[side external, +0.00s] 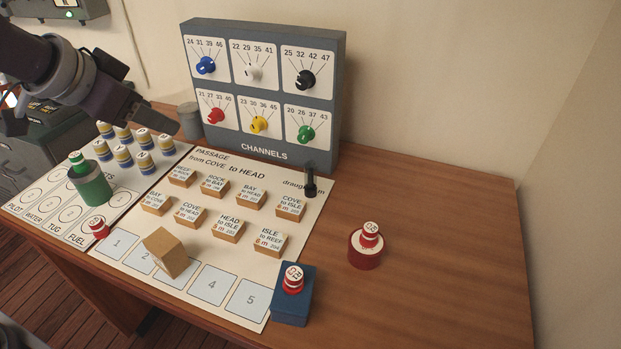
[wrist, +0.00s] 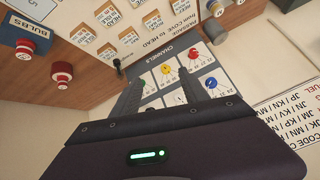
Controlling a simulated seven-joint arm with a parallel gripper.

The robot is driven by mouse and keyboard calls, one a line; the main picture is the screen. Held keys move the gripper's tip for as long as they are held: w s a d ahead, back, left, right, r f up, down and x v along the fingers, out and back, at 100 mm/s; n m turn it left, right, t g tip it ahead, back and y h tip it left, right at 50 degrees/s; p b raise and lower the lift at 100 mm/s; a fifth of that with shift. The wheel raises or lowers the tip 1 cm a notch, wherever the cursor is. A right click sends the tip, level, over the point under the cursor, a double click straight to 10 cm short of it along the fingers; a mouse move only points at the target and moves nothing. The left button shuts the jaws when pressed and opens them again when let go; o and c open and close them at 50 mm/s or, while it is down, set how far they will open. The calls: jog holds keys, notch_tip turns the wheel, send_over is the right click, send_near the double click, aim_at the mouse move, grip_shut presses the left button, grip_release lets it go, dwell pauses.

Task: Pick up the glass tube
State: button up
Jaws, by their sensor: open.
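I cannot make out a clear glass tube in either view. My gripper (side external: 160,122) hangs at the left in the side view, above the board and in front of the grey channels box (side external: 264,95). In the wrist view my gripper (wrist: 160,80) shows two dark fingers spread apart over the channels box (wrist: 150,74), with nothing seen between them. A grey cylinder (side external: 189,121) stands at the back, left of the channels box and close to my gripper in the picture. A green cylinder (side external: 92,188) with a green-topped piece in it stands at the left.
The passage board (side external: 150,222) carries several wooden blocks, a tilted larger block (side external: 166,252) and a small black upright piece (side external: 310,182). Several striped pieces (side external: 123,157) stand at the left. Red-topped pieces sit on a blue box (side external: 291,307) and a red base (side external: 366,254). The right tabletop is mostly clear.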

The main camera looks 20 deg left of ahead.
aim_at(311, 178)
jog(key=w+d+f+m+t+h, duration=0.1)
jog(key=w+d+f+h, duration=0.1)
jog(key=w+d+f, duration=0.3)
jog(key=w+d+f+m+h, duration=0.1)
jog(key=w+f+m, duration=0.15)
jog(key=w, duration=0.45)
jog(key=w+d+f+h, duration=0.2)
jog(key=d+f, duration=0.1)
jog(key=f, duration=0.1)
jog(key=w+d+f+t+h, duration=0.1)
jog(key=w+d+f, duration=0.1)
jog(key=d+f, duration=0.1)
jog(key=w+d+f+h, duration=0.2)
jog(key=d+f, duration=0.1)
jog(key=f, duration=0.2)
jog(key=shift+w+d+m+h, duration=0.1)
jog(key=shift+d+m+h, duration=0.2)
jog(key=shift+d+m, duration=0.05)
jog(key=x, duration=0.6)
jog(key=shift+w+d+f, duration=0.1)
jog(key=shift+d+f, duration=0.15)
jog(key=shift+d, duration=0.1)
grip_shut()
